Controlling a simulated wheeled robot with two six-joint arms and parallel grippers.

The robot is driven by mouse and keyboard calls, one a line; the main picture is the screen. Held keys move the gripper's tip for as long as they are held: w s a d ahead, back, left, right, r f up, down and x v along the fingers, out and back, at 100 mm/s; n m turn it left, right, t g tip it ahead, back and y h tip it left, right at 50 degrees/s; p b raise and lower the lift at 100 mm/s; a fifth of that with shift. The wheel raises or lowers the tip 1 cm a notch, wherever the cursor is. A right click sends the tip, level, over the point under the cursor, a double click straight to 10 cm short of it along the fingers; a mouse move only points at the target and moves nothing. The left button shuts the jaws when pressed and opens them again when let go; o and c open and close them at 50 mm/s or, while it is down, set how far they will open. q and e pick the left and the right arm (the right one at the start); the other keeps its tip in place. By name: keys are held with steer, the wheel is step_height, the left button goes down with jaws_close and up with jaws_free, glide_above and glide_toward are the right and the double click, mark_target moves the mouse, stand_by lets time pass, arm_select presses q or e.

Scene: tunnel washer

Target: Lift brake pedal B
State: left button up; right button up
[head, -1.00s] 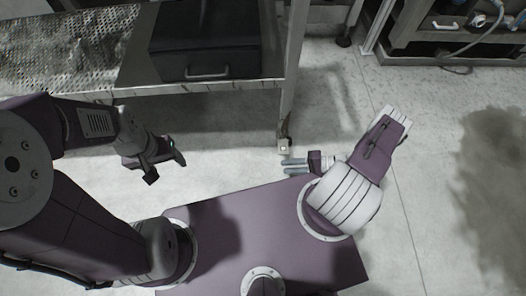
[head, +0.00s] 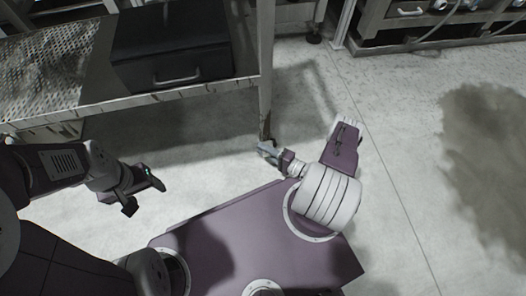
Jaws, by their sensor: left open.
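A cart or table leg (head: 266,75) comes down to the floor, with a caster (head: 267,137) at its foot. No brake pedal can be made out for certain there; my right gripper hides part of the caster. My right gripper (head: 268,150) is at the caster, its fingers pointing left and up at the foot of the leg. I cannot tell whether it touches a pedal or how far its fingers are apart. My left gripper (head: 143,193) is open and empty over bare floor, to the left and well away from the caster.
The metal table (head: 180,92) carries a dark case (head: 170,45) with a handle and a perforated metal surface (head: 45,65) at left. Shelving (head: 400,30) with hoses stands at the upper right. A dark stain (head: 490,150) marks the open floor at right.

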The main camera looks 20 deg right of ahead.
steer(key=shift+w+a, duration=0.1)
steer(key=shift+w, duration=0.15)
steer(key=shift+c, duration=0.3)
jaws_close()
stand_by(1.0)
steer(key=r+m+g+p, duration=0.1)
steer(key=p, duration=0.3)
steer(key=shift+f+h+p, duration=0.1)
steer(key=shift+h+p, duration=0.2)
steer(key=shift+f, duration=0.1)
